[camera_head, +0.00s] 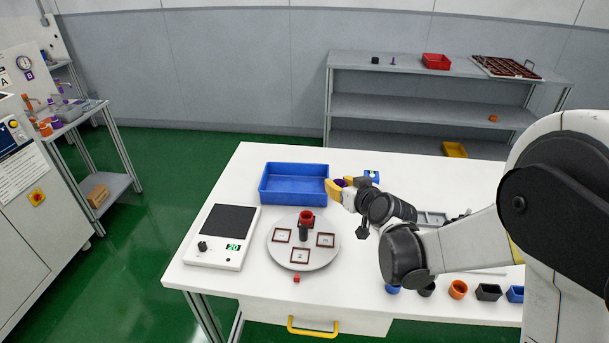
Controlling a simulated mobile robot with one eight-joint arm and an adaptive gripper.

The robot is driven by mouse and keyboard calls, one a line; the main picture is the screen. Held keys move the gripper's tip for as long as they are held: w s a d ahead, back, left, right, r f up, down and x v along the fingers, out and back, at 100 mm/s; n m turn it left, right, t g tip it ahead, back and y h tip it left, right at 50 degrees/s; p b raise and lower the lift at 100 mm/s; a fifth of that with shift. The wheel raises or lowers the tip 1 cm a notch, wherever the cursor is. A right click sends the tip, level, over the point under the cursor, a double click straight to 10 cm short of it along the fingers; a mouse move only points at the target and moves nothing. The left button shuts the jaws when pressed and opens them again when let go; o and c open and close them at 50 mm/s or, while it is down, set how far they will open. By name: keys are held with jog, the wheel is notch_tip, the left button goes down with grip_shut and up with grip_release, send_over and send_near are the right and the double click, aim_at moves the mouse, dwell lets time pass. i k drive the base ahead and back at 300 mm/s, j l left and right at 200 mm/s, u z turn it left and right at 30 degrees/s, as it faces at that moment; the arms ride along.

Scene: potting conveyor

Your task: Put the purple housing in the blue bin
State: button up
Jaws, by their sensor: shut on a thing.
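The blue bin (292,200) is a wide, shallow tray on the white table, left of my gripper. My gripper (340,185) has yellow fingers and is at the bin's right edge in the picture. It is shut on the purple housing (341,183), of which only a small purple patch shows between the fingers. The fingers and wrist hide the rest of it. I cannot tell how high the gripper is above the table or whether the housing is over the bin.
A round grey turntable (283,256) with square marked spots and a red-topped post stands in front of the bin. A white scale (222,236) is at left. Several small cups, including an orange one (458,289), line the front right. A shelf (430,103) stands behind.

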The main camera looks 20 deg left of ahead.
aim_at(283, 184)
jog(key=j+z, duration=0.25)
jog(key=j, duration=0.25)
jog(key=j+z, duration=0.2)
jog(key=j, duration=0.35)
jog(key=j+z, duration=0.25)
jog(key=j, duration=0.25)
jog(key=j+z, duration=0.2)
jog(key=j, duration=0.3)
jog(key=k+j+z, duration=0.25)
jog(key=j, duration=0.25)
jog(key=k+j+z, duration=0.2)
jog(key=j, duration=0.25)
jog(key=i+j, duration=0.05)
jog(key=i, duration=0.05)
